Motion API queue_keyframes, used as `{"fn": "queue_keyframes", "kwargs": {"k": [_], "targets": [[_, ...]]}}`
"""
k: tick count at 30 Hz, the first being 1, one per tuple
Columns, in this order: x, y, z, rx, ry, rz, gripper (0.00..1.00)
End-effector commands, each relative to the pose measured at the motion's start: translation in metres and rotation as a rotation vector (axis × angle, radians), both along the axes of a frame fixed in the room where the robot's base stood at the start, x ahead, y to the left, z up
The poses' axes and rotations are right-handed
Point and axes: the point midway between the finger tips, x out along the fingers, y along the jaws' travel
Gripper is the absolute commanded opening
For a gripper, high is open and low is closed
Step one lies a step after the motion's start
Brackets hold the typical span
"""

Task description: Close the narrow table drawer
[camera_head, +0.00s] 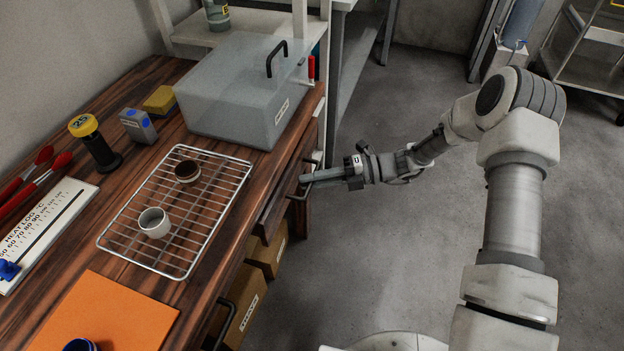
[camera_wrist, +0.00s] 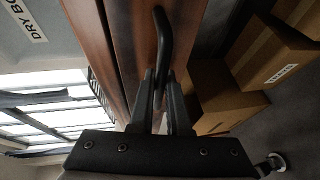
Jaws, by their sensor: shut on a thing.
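The narrow table drawer (camera_head: 276,207) is at the right edge of the wooden table in the head view. Its front seems to stand out a little past the table edge; I cannot tell exactly how far. Its black bar handle (camera_head: 312,161) faces my arm. My gripper (camera_head: 305,180) reaches in from the right and is at this handle. In the wrist view, the dark handle (camera_wrist: 161,35) runs between the two fingers of my gripper (camera_wrist: 160,75), which are shut on it. The wooden drawer front (camera_wrist: 137,35) is just beyond, partly hidden by the fingers.
A grey box (camera_head: 240,105) with a black handle stands on the table (camera_head: 205,310) near a wire rack (camera_head: 190,240) holding two small cups. Cardboard boxes (camera_head: 250,295) sit below the table.

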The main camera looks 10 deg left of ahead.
Motion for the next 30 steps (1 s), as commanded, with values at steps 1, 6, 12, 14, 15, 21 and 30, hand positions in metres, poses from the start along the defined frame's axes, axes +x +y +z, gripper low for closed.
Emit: {"fn": "queue_keyframes", "kwargs": {"k": [1, 6, 12, 14, 15, 21, 30], "targets": [[0.0, 0.0, 0.0, 0.0, 0.0, 0.0, 0.0], [0.0, 0.008, 0.001, 0.001, 0.0, 0.002, 0.0], [0.002, 0.039, 0.002, 0.001, 0.001, 0.003, 0.0], [0.003, 0.043, 0.001, 0.001, 0.0, 0.001, 0.0], [0.003, 0.044, 0.0, 0.0, 0.0, 0.0, 0.0], [0.003, 0.044, 0.0, 0.002, -0.001, -0.001, 0.0], [0.003, 0.043, 0.0, 0.001, 0.0, 0.0, 0.45]]}}
